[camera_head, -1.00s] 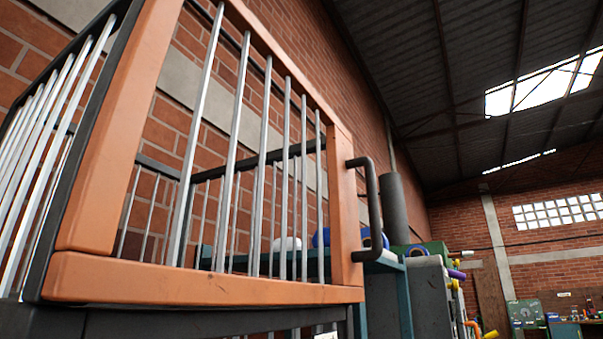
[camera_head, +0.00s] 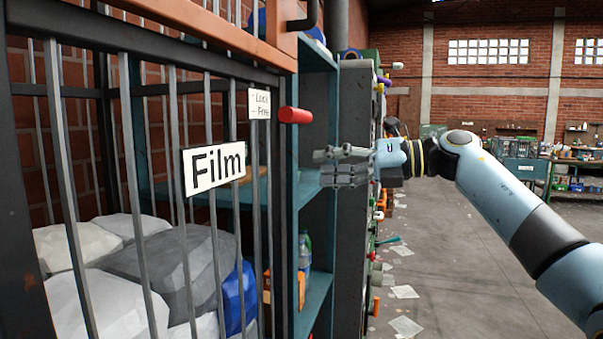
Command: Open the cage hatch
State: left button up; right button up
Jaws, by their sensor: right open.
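The cage (camera_head: 168,230) has dark posts and thin grey bars and fills the left side. The lower rail of its orange-framed hatch (camera_head: 240,45) crosses the top left; most of the hatch is above the view. The hatch's dark handle (camera_head: 304,18) sticks out at its right end. A red knob or lever (camera_head: 295,115) projects from the cage below the rail, beside a small tag (camera_head: 259,104) that appears to read "Lock" and "Free". My right gripper (camera_head: 322,167) is open and empty, pointing left, below and right of the red knob and apart from it. My left gripper is not in view.
White, grey and blue bags (camera_head: 170,260) lie behind the bars, under a "Film" sign (camera_head: 213,167). Teal shelves (camera_head: 318,285) and a grey cabinet (camera_head: 352,230) stand just beyond the cage. Papers (camera_head: 405,326) litter the otherwise open floor at right.

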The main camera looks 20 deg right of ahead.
jog(key=s+d+r+n+t+b, duration=0.1)
jog(key=s+d+r+n, duration=0.1)
jog(key=r, duration=1)
jog(key=s+d+r+n+t+h, duration=0.1)
jog(key=s+r+n+t, duration=0.1)
jog(key=r, duration=1)
jog(key=s+d+r+n+t+b, duration=0.1)
jog(key=s+d+r+n, duration=0.15)
jog(key=r, duration=0.95)
jog(key=p+x, duration=0.1)
jog(key=x, duration=0.3)
jog(key=p+x, duration=0.2)
jog(key=x, duration=0.2)
jog(key=p+x, duration=0.1)
jog(key=x, duration=0.3)
jog(key=shift+f, duration=0.3)
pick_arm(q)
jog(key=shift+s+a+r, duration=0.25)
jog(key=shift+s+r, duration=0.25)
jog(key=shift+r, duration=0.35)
pick_arm(e)
grip_shut()
